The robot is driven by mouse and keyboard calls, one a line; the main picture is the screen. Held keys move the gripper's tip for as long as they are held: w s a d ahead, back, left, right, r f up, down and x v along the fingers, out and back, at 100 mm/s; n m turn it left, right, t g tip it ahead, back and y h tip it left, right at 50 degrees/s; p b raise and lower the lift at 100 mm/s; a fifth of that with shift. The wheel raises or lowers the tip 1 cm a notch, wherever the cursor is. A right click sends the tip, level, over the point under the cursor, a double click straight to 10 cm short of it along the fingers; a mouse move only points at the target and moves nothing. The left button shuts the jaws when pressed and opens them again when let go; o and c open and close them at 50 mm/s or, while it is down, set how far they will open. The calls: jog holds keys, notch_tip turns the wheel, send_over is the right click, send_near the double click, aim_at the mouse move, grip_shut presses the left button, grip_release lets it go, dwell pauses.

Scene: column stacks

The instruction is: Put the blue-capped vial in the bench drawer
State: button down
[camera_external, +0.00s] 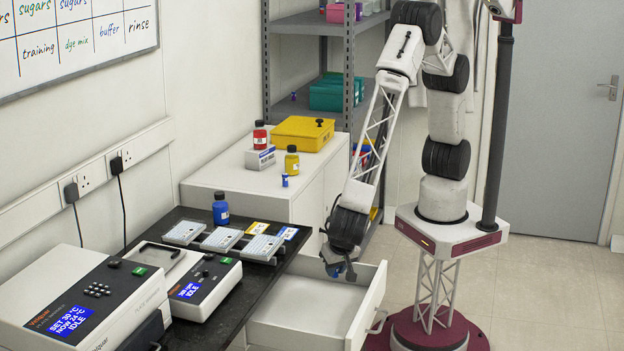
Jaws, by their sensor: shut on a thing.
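My gripper (338,272) points down over the open bench drawer (278,323). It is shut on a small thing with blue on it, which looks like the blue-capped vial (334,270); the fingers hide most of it. The vial is inside the drawer's outline in this view, near its back end; I cannot tell its height above the drawer floor. The drawer is white, pulled well out from under the dark bench, and the part of its floor that shows is empty.
A blue bottle (221,209) and several plate trays stand on the bench (185,215). The drawer front (369,312) rises at the right.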

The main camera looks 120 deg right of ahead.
aim_at(337, 275)
jog(key=shift+f, duration=2.1)
jog(key=shift+f, duration=0.1)
jog(key=shift+f, duration=1.8)
jog(key=shift+f, duration=0.15)
jog(key=c, duration=1)
grip_release()
jog(key=v, duration=1.2)
